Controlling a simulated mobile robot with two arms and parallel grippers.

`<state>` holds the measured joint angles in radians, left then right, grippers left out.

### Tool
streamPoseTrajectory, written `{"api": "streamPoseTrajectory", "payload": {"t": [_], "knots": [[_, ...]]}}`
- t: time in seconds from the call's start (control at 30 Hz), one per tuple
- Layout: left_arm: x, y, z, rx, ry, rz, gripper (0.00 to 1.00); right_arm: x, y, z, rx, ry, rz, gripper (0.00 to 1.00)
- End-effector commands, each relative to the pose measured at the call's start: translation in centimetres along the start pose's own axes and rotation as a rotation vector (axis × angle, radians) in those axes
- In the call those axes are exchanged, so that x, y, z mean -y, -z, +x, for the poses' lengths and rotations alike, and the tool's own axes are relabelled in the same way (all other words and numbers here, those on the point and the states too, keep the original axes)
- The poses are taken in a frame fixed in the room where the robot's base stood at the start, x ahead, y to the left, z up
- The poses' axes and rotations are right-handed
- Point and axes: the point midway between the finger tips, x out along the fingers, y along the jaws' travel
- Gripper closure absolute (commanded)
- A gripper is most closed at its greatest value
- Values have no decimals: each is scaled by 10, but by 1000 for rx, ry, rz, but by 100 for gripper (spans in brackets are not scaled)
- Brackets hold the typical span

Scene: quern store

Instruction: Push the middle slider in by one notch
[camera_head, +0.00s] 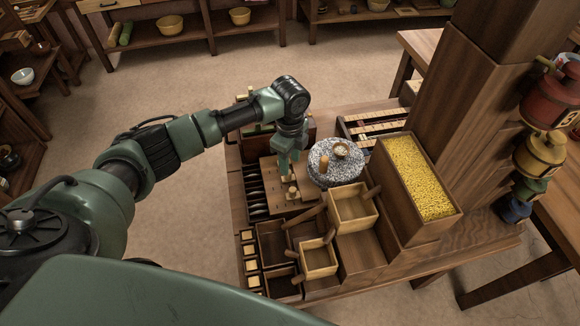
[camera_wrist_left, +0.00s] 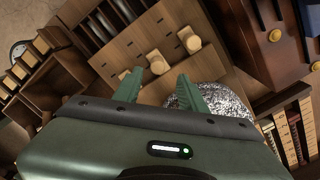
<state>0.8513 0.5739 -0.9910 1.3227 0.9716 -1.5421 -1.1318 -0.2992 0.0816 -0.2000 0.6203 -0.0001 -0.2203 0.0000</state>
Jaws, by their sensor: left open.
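In the left wrist view a brown slider board (camera_wrist_left: 135,38) carries three pale wooden sliders with round ends. The middle slider (camera_wrist_left: 157,62) lies just beyond and between my open left fingertips (camera_wrist_left: 158,86). The other two sliders stand to its left (camera_wrist_left: 108,47) and right (camera_wrist_left: 189,40). In the head view my left gripper (camera_head: 287,168) points down over the slider board (camera_head: 270,172), partly hiding the sliders; one slider (camera_head: 293,192) shows in front of it. I cannot tell whether the fingers touch the middle slider. My right gripper is not in view.
A speckled round quern stone (camera_head: 325,177) with a wooden handle stands close to the right of the gripper. A grain-filled box (camera_head: 382,190), small wooden bins (camera_head: 352,228) and a thick post (camera_head: 455,90) stand farther right. Slotted compartments (camera_head: 254,190) line the board's left side.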

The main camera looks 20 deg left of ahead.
Motion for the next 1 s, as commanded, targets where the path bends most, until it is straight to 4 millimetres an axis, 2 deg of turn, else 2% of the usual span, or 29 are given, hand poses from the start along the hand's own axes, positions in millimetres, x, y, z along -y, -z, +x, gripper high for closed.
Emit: {"api": "streamPoseTrajectory", "payload": {"t": [0.1,0.3,1.0], "knots": [[1,1,-20,-1,4,0,59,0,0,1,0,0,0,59],[1,1,-38,0,1,1,59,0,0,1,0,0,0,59],[1,1,-39,0,0,1,59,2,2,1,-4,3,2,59]]}}
